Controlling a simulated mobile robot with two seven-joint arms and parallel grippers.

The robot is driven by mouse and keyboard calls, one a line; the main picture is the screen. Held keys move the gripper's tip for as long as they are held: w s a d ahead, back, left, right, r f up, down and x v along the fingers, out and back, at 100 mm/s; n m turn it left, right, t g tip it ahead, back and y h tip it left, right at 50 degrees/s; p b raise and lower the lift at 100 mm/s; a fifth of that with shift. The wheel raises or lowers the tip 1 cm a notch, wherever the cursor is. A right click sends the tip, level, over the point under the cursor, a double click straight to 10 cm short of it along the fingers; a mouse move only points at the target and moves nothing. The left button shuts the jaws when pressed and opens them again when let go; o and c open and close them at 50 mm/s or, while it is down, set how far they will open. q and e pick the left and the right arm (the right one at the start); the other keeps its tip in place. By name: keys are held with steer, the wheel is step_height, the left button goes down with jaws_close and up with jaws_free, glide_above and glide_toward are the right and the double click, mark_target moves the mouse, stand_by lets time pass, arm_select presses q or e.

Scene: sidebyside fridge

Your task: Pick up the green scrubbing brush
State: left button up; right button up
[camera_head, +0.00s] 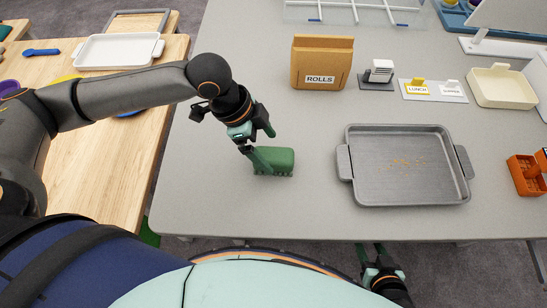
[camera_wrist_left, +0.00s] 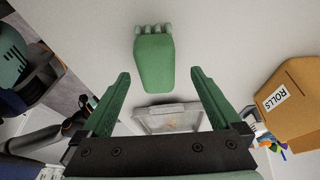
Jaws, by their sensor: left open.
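The green scrubbing brush (camera_head: 275,161) lies on the grey table, left of the metal tray. It has a green body with short bristle tufts along one edge. My left gripper (camera_head: 261,144) is at the brush's left end, with its fingers open. In the left wrist view the brush (camera_wrist_left: 154,62) shows ahead of the two open fingers of my left gripper (camera_wrist_left: 160,88), with nothing held between them. I cannot tell from the head view whether a finger touches the brush. My right gripper (camera_head: 381,272) is low at the table's front edge, and its fingers are too unclear to judge.
A grey metal tray (camera_head: 408,165) with crumbs stands to the right of the brush. A brown ROLLS box (camera_head: 322,63) stands behind. Small label holders (camera_head: 432,89) and a cream container (camera_head: 502,86) are at back right. A wooden table (camera_head: 110,140) is at left.

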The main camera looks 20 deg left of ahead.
mark_target(271, 154)
arm_select(q)
steer(key=x, duration=0.4)
steer(key=shift+s+d, duration=0.1)
steer(key=shift+s, duration=0.1)
steer(key=c, duration=1.5)
